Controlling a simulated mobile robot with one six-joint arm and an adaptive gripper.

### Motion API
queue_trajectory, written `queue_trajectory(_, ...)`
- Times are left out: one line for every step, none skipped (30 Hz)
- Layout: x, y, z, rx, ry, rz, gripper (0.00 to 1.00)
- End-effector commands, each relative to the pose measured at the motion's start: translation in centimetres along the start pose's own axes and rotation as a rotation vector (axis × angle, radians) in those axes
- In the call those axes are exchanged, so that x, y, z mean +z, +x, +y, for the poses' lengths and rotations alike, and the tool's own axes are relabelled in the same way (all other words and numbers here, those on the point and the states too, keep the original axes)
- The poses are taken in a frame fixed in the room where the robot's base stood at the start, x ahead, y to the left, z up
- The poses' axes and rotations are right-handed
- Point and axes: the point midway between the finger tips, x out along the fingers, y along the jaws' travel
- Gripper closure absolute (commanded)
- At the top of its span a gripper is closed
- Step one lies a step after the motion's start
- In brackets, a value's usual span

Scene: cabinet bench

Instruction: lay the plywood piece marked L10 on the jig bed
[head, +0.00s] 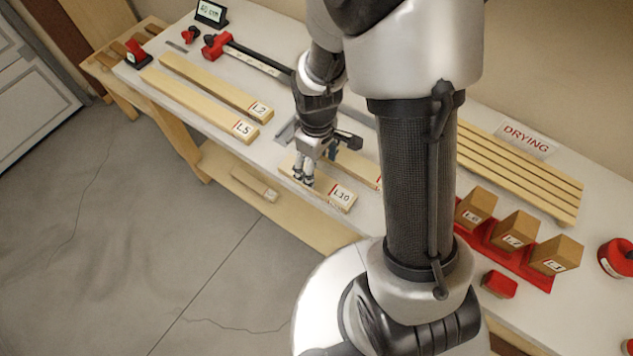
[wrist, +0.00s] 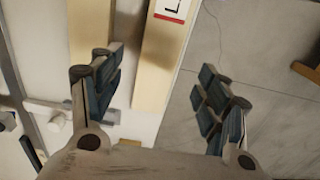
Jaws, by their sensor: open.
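The plywood piece marked L10 (head: 333,191) lies flat along the front edge of the white bench. My gripper (head: 303,174) is over its left part, fingers pointing down. In the wrist view my gripper (wrist: 160,78) is open, and a pale strip (wrist: 158,62) with a partly cut-off L label runs between the fingers, nearer the left one. I see no grip on it. I cannot clearly make out the jig bed; my arm hides part of the bench.
Pieces L5 (head: 198,103) and L2 (head: 217,86) lie to the left. Another strip (head: 357,167) lies behind L10, partly hidden. Blocks in a red holder (head: 537,277) and a slatted drying rack (head: 520,172) stand right. A lower shelf (head: 290,222) holds a wooden piece.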

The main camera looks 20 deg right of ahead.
Motion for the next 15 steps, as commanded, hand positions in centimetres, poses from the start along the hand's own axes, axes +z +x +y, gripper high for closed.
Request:
queue_trajectory(0.0, 0.8, 0.0, -0.001, 0.0, -0.001, 0.31)
queue_trajectory(0.0, 1.0, 0.0, 0.0, 0.0, -0.001, 0.31)
queue_trajectory(0.0, 1.2, 0.0, 0.0, 0.0, 0.0, 0.31)
queue_trajectory(0.0, 1.3, 0.0, 0.0, 0.0, 0.0, 0.31)
queue_trajectory(0.0, 1.4, 0.0, 0.0, 0.0, 0.0, 0.31)
queue_trajectory(0.0, 1.5, 0.0, 0.0, 0.0, 0.0, 0.31)
queue_trajectory(0.0, 1.7, 0.0, 0.0, 0.0, 0.0, 0.31)
queue_trajectory(0.0, 1.9, 0.0, 0.0, 0.001, 0.0, 0.31)
queue_trajectory(0.0, 2.2, 0.0, 0.0, 0.001, -0.001, 0.31)
queue_trajectory(0.1, 2.6, 0.0, -0.001, 0.001, -0.001, 0.31)
queue_trajectory(0.1, 3.0, 0.0, -0.001, 0.001, -0.001, 0.31)
queue_trajectory(0.1, 3.6, -0.1, -0.001, 0.001, -0.002, 0.31)
queue_trajectory(0.1, 4.2, -0.1, -0.002, 0.001, -0.002, 0.31)
queue_trajectory(0.1, 4.7, -0.1, -0.001, 0.001, -0.002, 0.31)
queue_trajectory(0.2, 5.3, -0.1, -0.002, 0.001, -0.002, 0.31)
